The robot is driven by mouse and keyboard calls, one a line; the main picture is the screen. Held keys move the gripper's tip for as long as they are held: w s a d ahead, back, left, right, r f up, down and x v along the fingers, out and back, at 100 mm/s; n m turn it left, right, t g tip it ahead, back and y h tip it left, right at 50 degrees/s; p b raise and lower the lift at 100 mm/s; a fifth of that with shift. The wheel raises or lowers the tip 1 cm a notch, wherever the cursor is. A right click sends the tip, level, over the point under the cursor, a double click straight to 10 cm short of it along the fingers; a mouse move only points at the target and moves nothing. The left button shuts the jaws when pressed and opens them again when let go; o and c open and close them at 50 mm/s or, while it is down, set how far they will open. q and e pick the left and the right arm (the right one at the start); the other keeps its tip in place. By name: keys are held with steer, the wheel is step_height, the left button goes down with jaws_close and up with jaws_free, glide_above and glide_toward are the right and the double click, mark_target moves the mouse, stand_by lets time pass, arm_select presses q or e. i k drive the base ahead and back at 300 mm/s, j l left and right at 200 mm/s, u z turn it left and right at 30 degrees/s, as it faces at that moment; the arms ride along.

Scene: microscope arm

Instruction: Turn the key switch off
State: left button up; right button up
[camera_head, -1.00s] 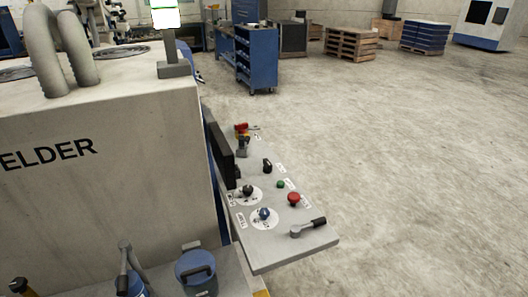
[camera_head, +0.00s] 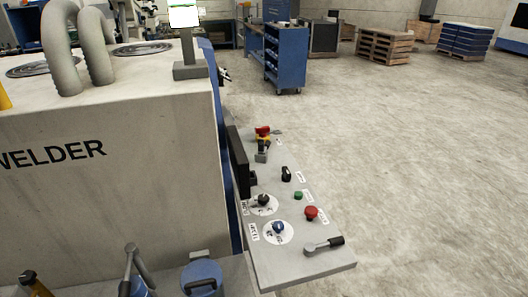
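The control panel (camera_head: 318,267) is a light grey sloping plate on the right side of the welder. A small black switch (camera_head: 286,174) stands upright on it beside a white label; it looks like the key switch, but its marking and setting are too small to read. Near it are a green button (camera_head: 298,195), a red mushroom button (camera_head: 311,212), a black knob (camera_head: 263,200) and a blue knob (camera_head: 278,227) on white dials, and a lever with a black grip (camera_head: 323,245). Neither gripper is in view.
The large grey welder body (camera_head: 110,180) fills the left. A dark screen (camera_head: 238,160) stands along the panel's left edge. A blue canister (camera_head: 203,277) is at the bottom. The concrete floor right of the panel is clear; a blue cart (camera_head: 287,58) and pallets (camera_head: 384,46) stand far back.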

mark_target(258, 158)
steer(key=z, duration=0.65)
steer(key=l+z, duration=0.15)
steer(key=z, duration=0.25)
steer(key=l+z, duration=0.15)
steer(key=z, duration=0.25)
steer(key=l+z, duration=0.15)
steer(key=z, duration=0.3)
steer(key=i+l+u, duration=0.55)
steer(key=i+l, duration=0.25)
steer(key=i+u, duration=0.15)
steer(key=u, duration=0.25)
steer(key=i+u, duration=0.15)
steer(key=u, duration=0.25)
steer(key=i+l+u, duration=0.1)
steer(key=u, duration=0.3)
steer(key=i+l+u, duration=0.15)
steer(key=u, duration=0.2)
steer(key=i+u, duration=0.15)
steer(key=u, duration=0.25)
steer(key=i+l+u, duration=0.1)
steer(key=u, duration=0.25)
steer(key=i+l+u, duration=0.1)
steer(key=u, duration=0.3)
steer(key=l+u, duration=0.25)
steer(key=u, duration=0.15)
steer(key=i, duration=0.05)
